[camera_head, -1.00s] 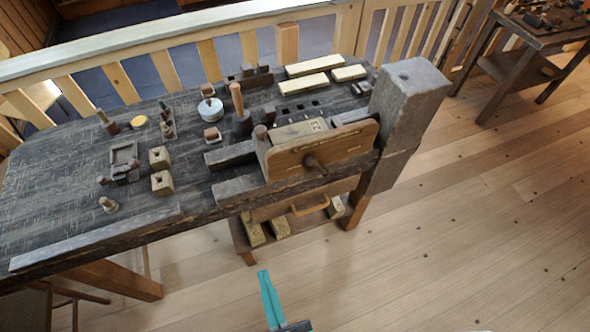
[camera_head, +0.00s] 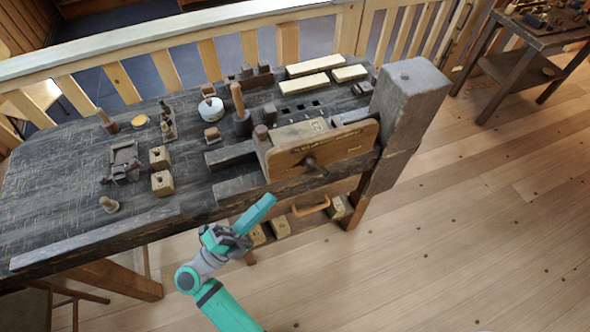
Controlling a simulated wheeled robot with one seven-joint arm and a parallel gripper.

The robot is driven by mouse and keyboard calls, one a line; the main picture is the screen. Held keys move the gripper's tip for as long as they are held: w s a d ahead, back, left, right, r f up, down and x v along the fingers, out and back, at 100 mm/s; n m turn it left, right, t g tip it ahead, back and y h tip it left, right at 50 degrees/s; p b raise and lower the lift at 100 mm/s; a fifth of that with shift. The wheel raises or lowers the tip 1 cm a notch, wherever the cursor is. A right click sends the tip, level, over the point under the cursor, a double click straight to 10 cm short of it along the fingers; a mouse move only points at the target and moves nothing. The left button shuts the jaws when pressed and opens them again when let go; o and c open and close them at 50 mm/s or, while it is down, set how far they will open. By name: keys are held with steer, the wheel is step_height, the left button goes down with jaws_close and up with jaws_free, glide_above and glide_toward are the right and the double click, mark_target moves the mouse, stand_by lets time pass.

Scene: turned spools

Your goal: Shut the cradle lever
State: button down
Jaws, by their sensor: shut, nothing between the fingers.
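A small dark cradle-like fixture (camera_head: 124,153) sits on the left part of the workbench (camera_head: 60,190), with brown knob-like parts at its front. It is too small to tell which part is the lever or how it stands. My gripper (camera_head: 271,200) is in front of the bench's front edge, to the right of the fixture and apart from it. Its teal fingers are shut together, with nothing between them, and point up and right toward the large wooden vise (camera_head: 330,150).
Two wooden blocks (camera_head: 161,182) stand right of the fixture, and a turned peg (camera_head: 109,205) stands in front of it. A loose-looking strip (camera_head: 100,238) runs along the front edge. A tall post (camera_head: 410,95) rises at the right end. Open floor (camera_head: 450,260) lies right.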

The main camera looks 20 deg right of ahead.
steer(key=w+a+f+m+g+y, duration=0.2)
steer(key=w+a+g, duration=0.1)
steer(key=shift+a, duration=0.25)
glide_toward(318, 167)
steer(key=d+r, duration=0.1)
steer(key=w+d+r, duration=0.2)
steer(key=r, duration=0.1)
stand_by(0.6)
